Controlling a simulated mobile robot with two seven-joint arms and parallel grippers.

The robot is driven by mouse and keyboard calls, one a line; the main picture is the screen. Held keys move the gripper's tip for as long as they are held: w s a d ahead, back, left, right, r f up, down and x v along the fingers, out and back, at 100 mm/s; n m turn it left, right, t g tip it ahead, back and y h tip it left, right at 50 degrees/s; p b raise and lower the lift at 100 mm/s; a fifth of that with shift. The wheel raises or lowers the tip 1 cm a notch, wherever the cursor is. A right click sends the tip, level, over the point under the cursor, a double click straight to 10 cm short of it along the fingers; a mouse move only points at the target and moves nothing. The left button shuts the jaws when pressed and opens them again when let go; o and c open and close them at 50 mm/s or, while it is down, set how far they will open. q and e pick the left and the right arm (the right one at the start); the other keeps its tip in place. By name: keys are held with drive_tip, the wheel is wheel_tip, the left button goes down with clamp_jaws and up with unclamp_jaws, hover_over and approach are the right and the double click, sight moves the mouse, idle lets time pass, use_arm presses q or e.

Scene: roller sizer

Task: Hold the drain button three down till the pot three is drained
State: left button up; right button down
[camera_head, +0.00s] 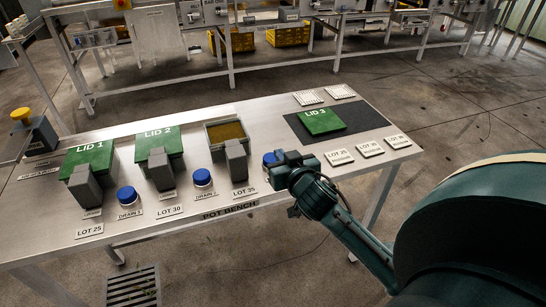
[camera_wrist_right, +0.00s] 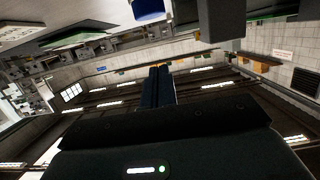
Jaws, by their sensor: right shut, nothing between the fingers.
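Drain button three (camera_head: 268,158) is a blue cap at the right end of the button row, partly hidden behind my right gripper (camera_head: 278,169). The gripper is shut and empty, right by the button; I cannot tell whether it touches it or whether the cap is down. In the right wrist view a blue cap (camera_wrist_right: 150,9) is at the top edge, with the shut fingers (camera_wrist_right: 160,70) below it in the picture. Pot three (camera_head: 228,131) is uncovered, with brown-green contents; its level is unclear. Lid 3 (camera_head: 322,121) lies on a dark mat. My left gripper is not in view.
Lid 1 (camera_head: 88,157) and Lid 2 (camera_head: 160,142) cover the other pots. Blue drain buttons one (camera_head: 127,195) and two (camera_head: 202,177) stand along the front. A grey block (camera_head: 236,160) stands left of button three. A yellow-topped button (camera_head: 21,115) is at far left.

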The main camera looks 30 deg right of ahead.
hover_over(273, 158)
drive_tip(key=s+a, duration=0.1)
drive_tip(key=s, duration=0.1)
drive_tip(key=f, duration=0.1)
wheel_tip(273, 158, down, 4)
drive_tip(key=shift+w+r, duration=0.1)
drive_tip(key=shift+f, duration=0.4)
